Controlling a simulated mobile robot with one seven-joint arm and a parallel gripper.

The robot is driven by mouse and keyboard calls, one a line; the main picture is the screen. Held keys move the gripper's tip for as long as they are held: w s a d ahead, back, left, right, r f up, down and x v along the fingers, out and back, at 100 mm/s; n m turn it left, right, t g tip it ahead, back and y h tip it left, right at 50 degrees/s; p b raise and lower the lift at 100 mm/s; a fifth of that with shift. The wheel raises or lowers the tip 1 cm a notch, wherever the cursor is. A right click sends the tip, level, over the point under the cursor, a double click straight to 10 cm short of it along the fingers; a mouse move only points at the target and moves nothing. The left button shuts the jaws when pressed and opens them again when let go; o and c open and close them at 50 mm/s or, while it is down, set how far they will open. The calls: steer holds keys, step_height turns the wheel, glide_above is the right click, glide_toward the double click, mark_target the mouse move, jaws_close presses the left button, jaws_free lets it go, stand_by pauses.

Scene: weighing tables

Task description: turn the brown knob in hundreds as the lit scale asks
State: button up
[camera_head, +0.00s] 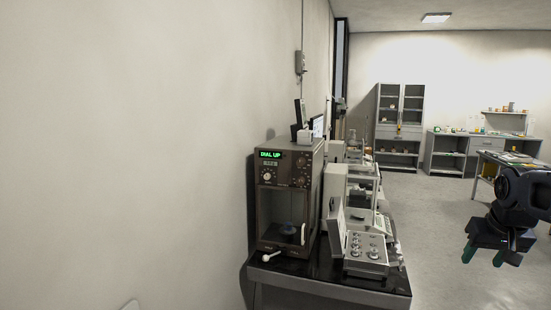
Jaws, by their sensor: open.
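The lit scale (290,200) is a tall dark brown cabinet on a black-topped table, with a green display (270,154) reading "DIAL UP". Small knobs sit on its upper front; one pale round knob (267,176) shows at the left and darker knobs (302,161) at the right. They are too small to tell which is the brown knob in hundreds. A glass-fronted chamber with a round pan (287,229) is below. My gripper (483,256) hangs at the right edge, open and empty, pointing down, well apart from the scale and over the floor.
An open grey case of weights (366,253) stands on the table (330,289) right of the scale. More balances stand behind it. A pale wall runs close along the left. The floor (440,225) between table and gripper is clear. Shelves and desks stand at the back.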

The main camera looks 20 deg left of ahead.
steer(key=w+a+r+n+t+y, duration=0.25)
steer(key=w+a+r+t, duration=0.3)
steer(key=w+a, duration=1)
steer(key=w+a+r+n+t+y, duration=0.1)
steer(key=w+a+r+t+y, duration=0.4)
steer(key=w+a, duration=1.1)
steer(key=m+t+h, duration=0.3)
steer(key=t, duration=0.1)
glide_toward(300, 164)
steer(key=w+d+r, duration=0.4)
steer(key=d+r, duration=0.1)
steer(key=d, duration=0.1)
steer(key=s+a+f+m+t+h, duration=0.3)
steer(key=s+a+f+m+h, duration=0.1)
steer(key=a+f+h, duration=0.4)
steer(key=shift+y, duration=0.75)
steer(key=x, duration=0.7)
steer(key=a+x, duration=0.1)
steer(key=x, duration=0.3)
steer(key=shift+a+r, duration=0.15)
steer(key=shift+r, duration=0.25)
steer(key=c, duration=1)
